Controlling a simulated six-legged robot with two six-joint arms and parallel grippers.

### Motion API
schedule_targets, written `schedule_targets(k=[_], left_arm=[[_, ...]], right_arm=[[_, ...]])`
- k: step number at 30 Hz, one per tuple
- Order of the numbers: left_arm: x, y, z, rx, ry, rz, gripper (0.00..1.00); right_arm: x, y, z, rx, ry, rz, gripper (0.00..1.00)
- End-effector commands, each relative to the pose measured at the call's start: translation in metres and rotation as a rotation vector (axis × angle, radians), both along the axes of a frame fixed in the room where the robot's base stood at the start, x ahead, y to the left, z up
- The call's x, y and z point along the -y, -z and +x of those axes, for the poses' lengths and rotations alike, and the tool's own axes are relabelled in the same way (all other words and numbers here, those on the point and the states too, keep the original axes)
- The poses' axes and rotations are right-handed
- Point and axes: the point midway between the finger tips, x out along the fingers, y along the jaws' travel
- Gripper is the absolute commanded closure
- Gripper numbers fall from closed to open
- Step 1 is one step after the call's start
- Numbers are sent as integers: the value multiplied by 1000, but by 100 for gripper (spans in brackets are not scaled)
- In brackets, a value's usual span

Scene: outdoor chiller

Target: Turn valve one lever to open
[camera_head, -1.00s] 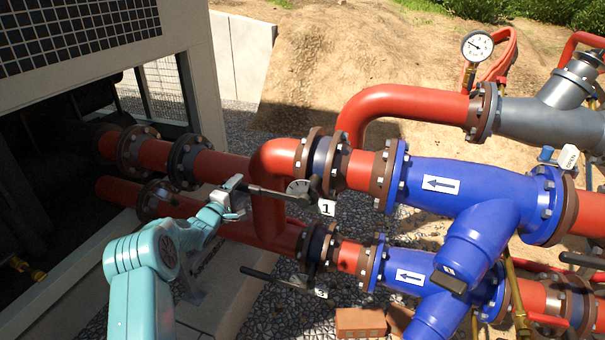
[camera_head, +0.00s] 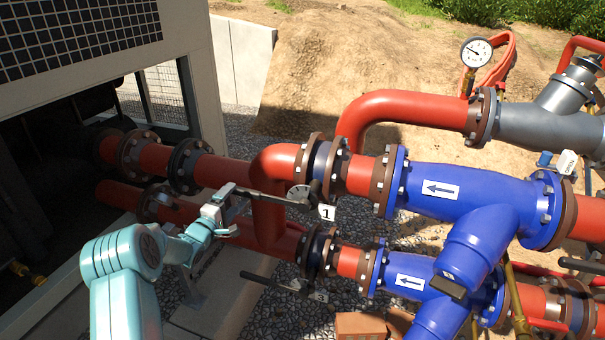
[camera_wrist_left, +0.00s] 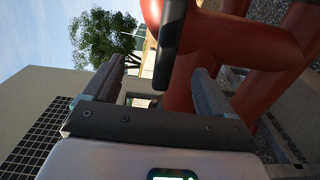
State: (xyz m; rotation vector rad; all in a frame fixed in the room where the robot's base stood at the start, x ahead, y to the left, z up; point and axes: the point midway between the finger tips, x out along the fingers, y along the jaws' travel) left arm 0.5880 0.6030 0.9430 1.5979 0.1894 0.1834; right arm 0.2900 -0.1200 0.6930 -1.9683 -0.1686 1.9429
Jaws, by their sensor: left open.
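The valve one lever (camera_head: 270,197) is a dark bar beside the white tag "1" (camera_head: 327,212). My left gripper (camera_head: 226,193) is at the lever's free left end. In the left wrist view, the open fingers (camera_wrist_left: 158,88) stand on either side of the dark lever end (camera_wrist_left: 171,45), with visible gaps. I cannot tell how deep the lever sits between them. My right gripper is not in view.
Blue valve bodies (camera_head: 470,195) with white arrows fill the right. The chiller housing (camera_head: 80,35) stands at left. Gravel (camera_head: 255,315) lies beneath.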

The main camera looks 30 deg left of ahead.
Motion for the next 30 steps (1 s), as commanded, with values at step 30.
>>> schedule_targets(k=[30], left_arm=[[23,2,-102,-1,-3,0,15]], right_arm=[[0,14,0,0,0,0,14]])
